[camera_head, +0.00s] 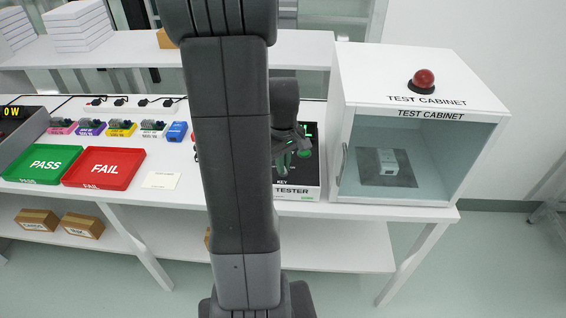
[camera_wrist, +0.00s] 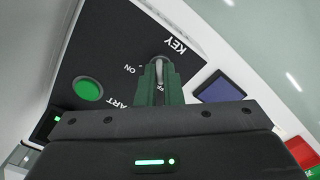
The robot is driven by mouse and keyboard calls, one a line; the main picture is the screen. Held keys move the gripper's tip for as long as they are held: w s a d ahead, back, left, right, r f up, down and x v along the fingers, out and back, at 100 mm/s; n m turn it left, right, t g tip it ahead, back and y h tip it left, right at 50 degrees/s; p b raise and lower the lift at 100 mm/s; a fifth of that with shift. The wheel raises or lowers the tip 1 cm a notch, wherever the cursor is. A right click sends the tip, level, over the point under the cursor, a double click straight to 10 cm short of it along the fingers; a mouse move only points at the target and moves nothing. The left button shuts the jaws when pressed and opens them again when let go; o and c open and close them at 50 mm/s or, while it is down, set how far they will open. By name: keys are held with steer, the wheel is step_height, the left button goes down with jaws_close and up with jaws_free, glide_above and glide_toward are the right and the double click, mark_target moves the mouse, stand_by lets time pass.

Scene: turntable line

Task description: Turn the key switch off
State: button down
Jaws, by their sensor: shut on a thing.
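The key switch (camera_wrist: 160,66) is a grey metal key on the black tester panel, beside the white KEY and ON lettering. In the wrist view my gripper (camera_wrist: 160,84) has its green fingers closed around the key. The OFF lettering is mostly hidden by the fingers. In the head view my gripper (camera_head: 290,155) is over the tester (camera_head: 297,190), and my arm hides the tester's left part and the key. A round green start button (camera_wrist: 88,90) is on the panel to the left of the fingers in the wrist view.
The test cabinet (camera_head: 408,198) stands right of the tester, with a grey device (camera_head: 388,162) inside and a red lamp (camera_head: 423,80) on top. The green PASS tray (camera_head: 42,165) and red FAIL tray (camera_head: 103,168) lie at the left. Bare table shows around the small card (camera_head: 161,180).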

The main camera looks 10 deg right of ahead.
stand_by(0.3)
steer(key=c, duration=1.6)
jaws_free()
steer(key=shift+o, duration=0.2)
step_height(320, 180, up, 14)
steer(key=shift+p, duration=0.3)
steer(key=shift+f, duration=0.1)
step_height(320, 180, down, 14)
steer(key=shift+r+b, duration=0.1)
steer(key=shift+b, duration=0.25)
